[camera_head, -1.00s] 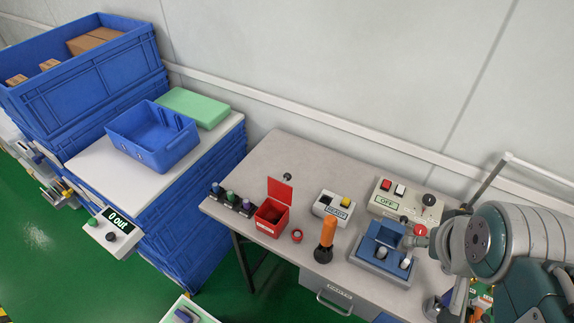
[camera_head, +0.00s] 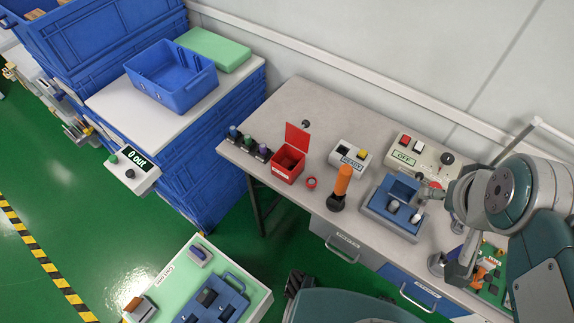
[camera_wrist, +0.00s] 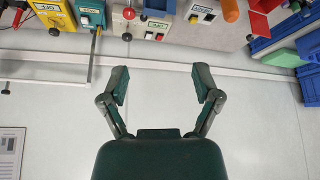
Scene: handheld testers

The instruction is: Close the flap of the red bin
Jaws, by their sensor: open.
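The red bin (camera_head: 289,162) is a small open box with a white label on its front, standing on the grey table. Its flap (camera_head: 298,138) stands upright at the back edge, so the bin is open. In the wrist view, a red part (camera_wrist: 262,5) at the top edge looks like the bin, cut off by the frame. My gripper (camera_wrist: 162,82) is open and empty in the wrist view, its two dark green fingers apart in front of the pale wall. It is clear of the bin. In the head view, I cannot make out its fingers.
The grey table (camera_head: 290,100) also bears small knobs (camera_head: 249,144) left of the bin, a red ring (camera_head: 311,183), an orange-handled tool (camera_head: 341,187), a READY box (camera_head: 351,155) and a blue fixture (camera_head: 396,205) to the right. A blue crate (camera_head: 170,77) stands further left.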

